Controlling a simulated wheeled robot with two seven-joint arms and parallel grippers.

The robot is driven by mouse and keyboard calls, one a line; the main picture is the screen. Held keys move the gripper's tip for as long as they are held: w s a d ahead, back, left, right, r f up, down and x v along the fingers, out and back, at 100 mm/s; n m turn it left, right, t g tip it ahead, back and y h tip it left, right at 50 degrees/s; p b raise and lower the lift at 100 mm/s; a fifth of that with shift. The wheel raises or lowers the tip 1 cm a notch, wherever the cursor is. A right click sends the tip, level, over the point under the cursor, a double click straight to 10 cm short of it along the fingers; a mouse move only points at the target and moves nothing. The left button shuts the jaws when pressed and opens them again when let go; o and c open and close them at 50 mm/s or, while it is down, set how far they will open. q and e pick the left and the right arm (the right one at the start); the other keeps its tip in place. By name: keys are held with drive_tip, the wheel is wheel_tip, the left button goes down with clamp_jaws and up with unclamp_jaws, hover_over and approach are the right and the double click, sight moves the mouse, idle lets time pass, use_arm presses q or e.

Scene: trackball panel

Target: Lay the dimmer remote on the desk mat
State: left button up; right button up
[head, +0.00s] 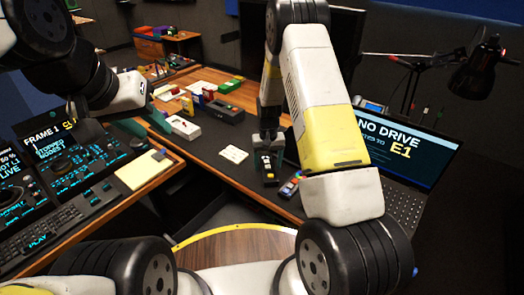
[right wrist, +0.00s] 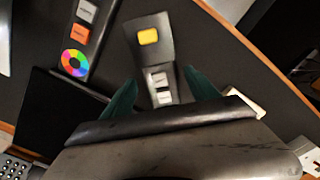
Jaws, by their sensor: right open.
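A slim black remote (head: 268,168) with a yellow button and pale buttons lies on the desk; I take it as the dimmer remote, though its label is unreadable. In the right wrist view the remote (right wrist: 147,52) extends between the fingertips. My right gripper (head: 267,138) is open over its near end; the wrist view shows its green fingers (right wrist: 164,92) on either side, apart from it. A plain black rectangle (right wrist: 62,118) at left in the wrist view may be the desk mat; I cannot be sure. My left gripper (head: 152,112) hangs at upper left, its jaws unclear.
A second remote with a colour wheel (right wrist: 76,62) lies nearby, also in the head view (head: 290,187). A laptop (head: 405,203) stands at right. A white note pad (head: 233,154) and several small boxes (head: 225,110) sit on the desk. A lamp (head: 475,75) stands at the back right.

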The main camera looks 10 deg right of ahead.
wheel_tip(320, 180, up, 11)
wheel_tip(320, 180, up, 10)
drive_tip(key=t, duration=0.1)
hover_over(268, 166)
drive_tip(key=s, duration=0.4)
drive_tip(key=s+r+t+y, duration=0.2)
drive_tip(key=s+r, duration=0.6)
drive_tip(key=r, duration=0.3)
drive_tip(key=s+d+r+t, duration=0.1)
drive_tip(key=s+r+t, duration=0.2)
drive_tip(key=s, duration=1.3)
wheel_tip(268, 166, up, 3)
drive_tip(key=shift+s+r+n, duration=0.1)
drive_tip(key=shift+s+n, duration=0.1)
drive_tip(key=shift+n, duration=0.1)
